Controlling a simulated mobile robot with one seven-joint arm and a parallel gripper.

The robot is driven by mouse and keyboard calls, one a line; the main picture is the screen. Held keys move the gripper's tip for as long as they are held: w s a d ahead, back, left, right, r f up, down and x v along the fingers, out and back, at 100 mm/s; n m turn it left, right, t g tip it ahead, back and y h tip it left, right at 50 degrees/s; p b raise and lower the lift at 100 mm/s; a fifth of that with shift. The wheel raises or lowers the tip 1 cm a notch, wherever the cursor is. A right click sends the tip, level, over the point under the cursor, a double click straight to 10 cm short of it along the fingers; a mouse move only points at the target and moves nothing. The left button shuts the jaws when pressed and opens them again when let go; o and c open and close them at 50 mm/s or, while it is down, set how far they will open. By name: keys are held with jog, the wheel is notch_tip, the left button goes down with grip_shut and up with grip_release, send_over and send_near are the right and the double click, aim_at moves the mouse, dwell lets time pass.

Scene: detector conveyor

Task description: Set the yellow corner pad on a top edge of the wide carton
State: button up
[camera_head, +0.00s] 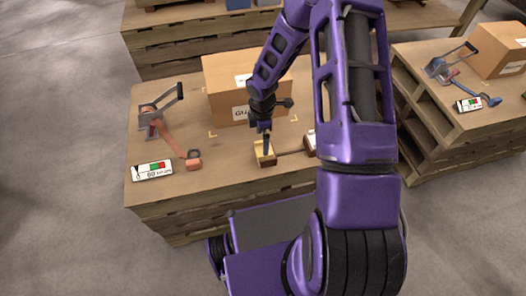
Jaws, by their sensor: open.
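The wide carton (228,83) is a brown box with white labels, standing on the wooden pallet table. The yellow corner pad (258,150) is small and lies on the table in front of the carton, near the table's front edge. My gripper (266,146) points down at the pad, with its fingertips at or just over it. The gripper is open. Whether a finger touches the pad is too small to tell. My arm hides the carton's right side and part of the table to the right of the pad.
A ratchet tensioner (150,122) with an orange strap and hook (193,160) lies left of the carton. A white gauge card (152,171) lies at the front left. A white-and-brown item (310,143) is partly behind my arm. A second pallet (470,125) stands at right with similar items.

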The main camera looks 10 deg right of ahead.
notch_tip(320, 180, down, 4)
jog(key=shift+d+f+b, duration=0.1)
jog(key=shift+f+b, duration=0.05)
jog(key=shift+b, duration=0.25)
jog(key=shift+s, duration=0.1)
jog(key=c, duration=1.2)
